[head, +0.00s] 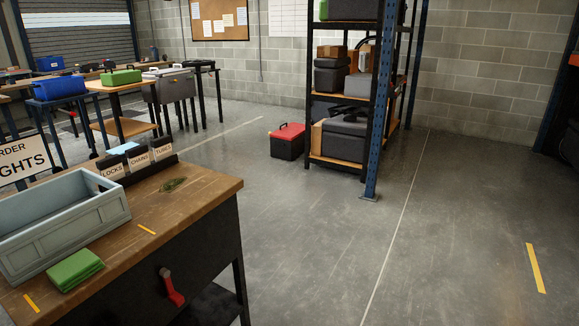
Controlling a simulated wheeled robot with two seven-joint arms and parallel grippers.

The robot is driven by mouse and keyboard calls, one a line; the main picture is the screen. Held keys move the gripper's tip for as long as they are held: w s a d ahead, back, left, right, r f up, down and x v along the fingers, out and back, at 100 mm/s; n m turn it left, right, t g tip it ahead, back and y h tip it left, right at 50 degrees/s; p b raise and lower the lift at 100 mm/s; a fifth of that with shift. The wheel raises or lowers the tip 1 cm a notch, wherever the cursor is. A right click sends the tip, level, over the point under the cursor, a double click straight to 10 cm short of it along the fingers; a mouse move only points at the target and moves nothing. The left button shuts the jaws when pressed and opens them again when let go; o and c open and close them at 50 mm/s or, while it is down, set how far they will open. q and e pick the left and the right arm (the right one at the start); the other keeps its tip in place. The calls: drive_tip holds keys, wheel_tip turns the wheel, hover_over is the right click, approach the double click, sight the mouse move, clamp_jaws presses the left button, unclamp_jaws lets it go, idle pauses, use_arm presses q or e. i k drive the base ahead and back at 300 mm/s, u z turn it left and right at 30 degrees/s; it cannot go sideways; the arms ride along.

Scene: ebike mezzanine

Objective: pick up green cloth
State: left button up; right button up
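A folded green cloth (75,270) lies flat on the wooden top of the workbench (190,205) at the lower left. It is beside the front side of a pale grey-blue crate (65,225), close to the bench's front edge. Neither of my grippers shows in the head view.
A small dark green item (173,185) and labelled bins (138,162) sit at the bench's back. A red handle (172,288) sticks out from the bench front. A black-and-red toolbox (288,141) stands on the floor by a tall shelf (335,165). Floor at right is clear.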

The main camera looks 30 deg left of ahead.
sight(68, 273)
drive_tip(key=i, duration=0.75)
drive_tip(key=u, duration=3.4)
